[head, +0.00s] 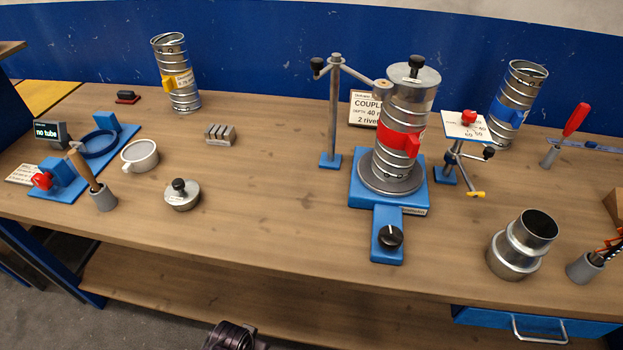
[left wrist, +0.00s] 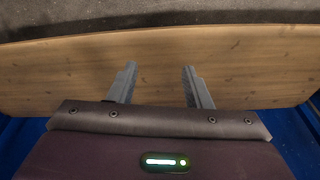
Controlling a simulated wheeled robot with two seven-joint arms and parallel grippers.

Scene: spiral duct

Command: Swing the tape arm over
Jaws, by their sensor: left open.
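A spiral duct (head: 397,130) with a red clip stands upright on the round plate of a blue turntable base (head: 417,192). A grey post (head: 334,115) stands left of it; its arm has a black ball knob at the left and reaches right to the duct's lid. Right of the duct, a short blue-footed stand (head: 452,160) carries an arm with a black knob and a yellow tip. I cannot tell which arm is the tape arm. My left gripper (left wrist: 160,68) is open and empty in the left wrist view, at the bench's front, well away from both arms. My right gripper is not in view.
Spare ducts (head: 178,75) (head: 517,100) stand at the back. A steel reducer (head: 520,245), a lidded weight (head: 182,195), a cup (head: 140,155) and a blue fixture (head: 70,180) sit around. The front middle of the bench (head: 290,225) is clear.

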